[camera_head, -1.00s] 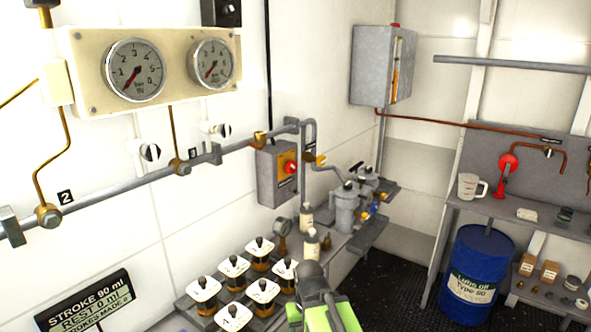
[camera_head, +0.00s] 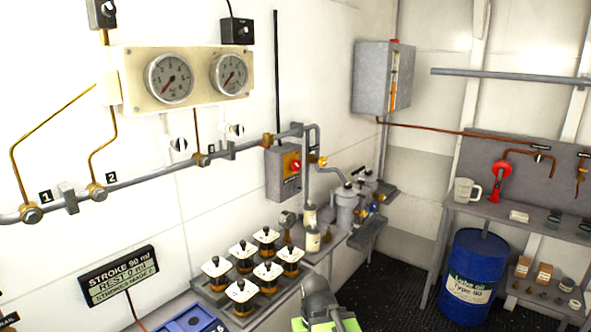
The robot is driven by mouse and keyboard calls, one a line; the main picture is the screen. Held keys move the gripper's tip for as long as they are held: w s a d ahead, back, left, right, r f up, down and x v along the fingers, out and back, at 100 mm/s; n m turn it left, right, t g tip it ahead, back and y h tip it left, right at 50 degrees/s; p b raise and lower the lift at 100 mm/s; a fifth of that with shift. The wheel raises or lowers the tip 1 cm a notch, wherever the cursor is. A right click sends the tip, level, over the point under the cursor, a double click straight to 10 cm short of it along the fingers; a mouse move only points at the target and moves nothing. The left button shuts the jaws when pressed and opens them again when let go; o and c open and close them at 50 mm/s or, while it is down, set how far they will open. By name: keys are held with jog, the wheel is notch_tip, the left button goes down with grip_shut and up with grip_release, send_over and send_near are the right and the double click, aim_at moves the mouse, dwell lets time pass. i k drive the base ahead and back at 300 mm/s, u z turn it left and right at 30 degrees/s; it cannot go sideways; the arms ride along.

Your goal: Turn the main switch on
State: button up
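A grey switch box (camera_head: 282,174) is mounted on the left wall, under the pipe and near the corner. It carries a red rotary knob (camera_head: 293,166) on a yellow plate, the look of a main switch. Its small label is too small to read, and I cannot tell the knob's setting for sure. Part of my arm, grey and green, shows at the bottom centre, well below and apart from the box. No gripper fingers can be made out.
Two gauges on a cream panel (camera_head: 132,92) hang above the long grey pipe (camera_head: 150,177). Several white-topped jars stand on a tray (camera_head: 212,300) below the box. Grey canisters (camera_head: 346,208) stand right of it. A blue drum (camera_head: 474,270) stands right; dark floor between is clear.

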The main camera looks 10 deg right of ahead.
aim_at(296, 165)
jog(key=z, duration=0.05)
jog(key=k, duration=0.1)
jog(key=u, duration=2.95)
jog(key=k, duration=1.5)
jog(key=z, duration=1.4)
jog(key=i, duration=1)
